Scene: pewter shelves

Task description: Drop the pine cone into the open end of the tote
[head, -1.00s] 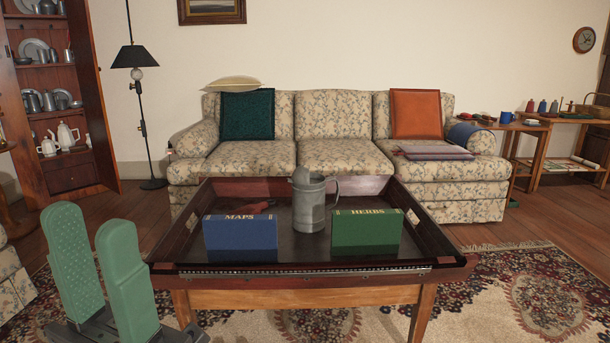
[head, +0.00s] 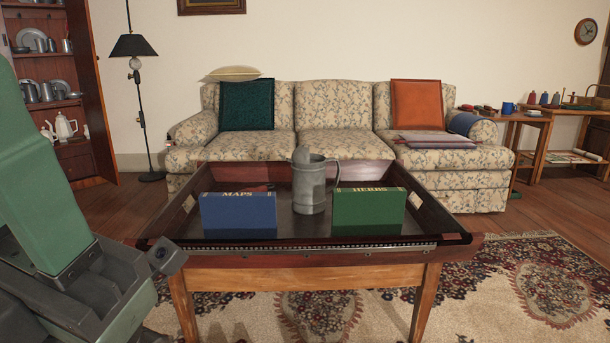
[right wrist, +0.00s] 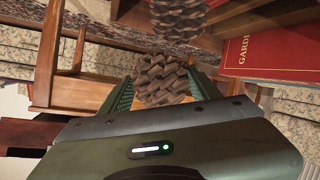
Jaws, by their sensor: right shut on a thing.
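In the right wrist view my right gripper (right wrist: 164,84) is shut on a brown pine cone (right wrist: 162,76), held between its green fingers. A second brown, scaly cone (right wrist: 180,16) shows beyond it at the top edge, partly cut off. The right gripper is outside the head view. I cannot make out a tote in either view.
A tray-topped table (head: 300,255) stands ahead with a blue book (head: 238,213), a green book (head: 368,210) and a pewter tankard (head: 309,185). A sofa (head: 335,135) is behind it. A red book (right wrist: 275,45) shows in the right wrist view. Rug lies open at right.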

